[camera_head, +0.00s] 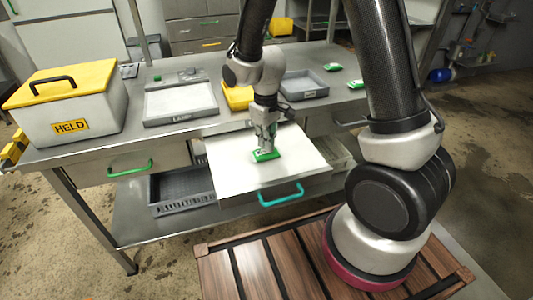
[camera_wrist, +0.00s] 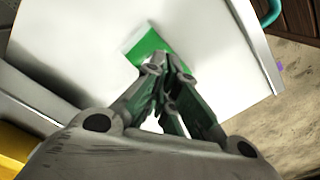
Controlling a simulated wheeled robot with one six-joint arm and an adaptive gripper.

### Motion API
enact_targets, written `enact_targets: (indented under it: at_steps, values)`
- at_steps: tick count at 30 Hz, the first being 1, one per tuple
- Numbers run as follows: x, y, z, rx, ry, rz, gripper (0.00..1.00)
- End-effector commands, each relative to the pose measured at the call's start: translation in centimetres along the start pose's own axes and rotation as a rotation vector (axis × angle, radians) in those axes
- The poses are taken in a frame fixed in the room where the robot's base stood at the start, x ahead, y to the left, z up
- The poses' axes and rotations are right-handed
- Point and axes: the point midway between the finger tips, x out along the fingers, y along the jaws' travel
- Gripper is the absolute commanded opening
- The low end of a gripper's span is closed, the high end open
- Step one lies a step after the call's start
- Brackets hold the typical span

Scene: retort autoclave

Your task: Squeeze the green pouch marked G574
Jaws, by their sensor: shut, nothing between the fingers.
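A green pouch (camera_head: 266,155) with a pale label lies on the white surface of a pulled-out drawer (camera_head: 230,160). Its marking is too small to read. My gripper (camera_head: 265,147) points down right over the pouch, its fingertips at or just above it; I cannot tell whether they touch. In the wrist view the fingers (camera_wrist: 160,72) are together in front of the green pouch (camera_wrist: 148,44), and part of the pouch is hidden behind them. Nothing shows between the fingertips.
A white box marked HELD (camera_head: 98,107) with a yellow lid stands at the left of the steel table. A light tray (camera_head: 180,104), a grey tray (camera_head: 305,84) and two green pouches (camera_head: 333,67) (camera_head: 356,84) lie farther back. A teal handle (camera_head: 281,196) fronts the open drawer.

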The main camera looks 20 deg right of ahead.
Motion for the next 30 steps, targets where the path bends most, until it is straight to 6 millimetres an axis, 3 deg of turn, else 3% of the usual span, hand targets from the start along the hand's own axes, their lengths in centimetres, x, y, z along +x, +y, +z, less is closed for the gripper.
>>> enact_targets:
  at_steps: [19,30]
  values:
    - [-5.8,0.0,-0.1,-0.001,0.006,0.001,0.0]
    - [-6.7,0.0,-0.1,-0.001,0.003,0.001,0.0]
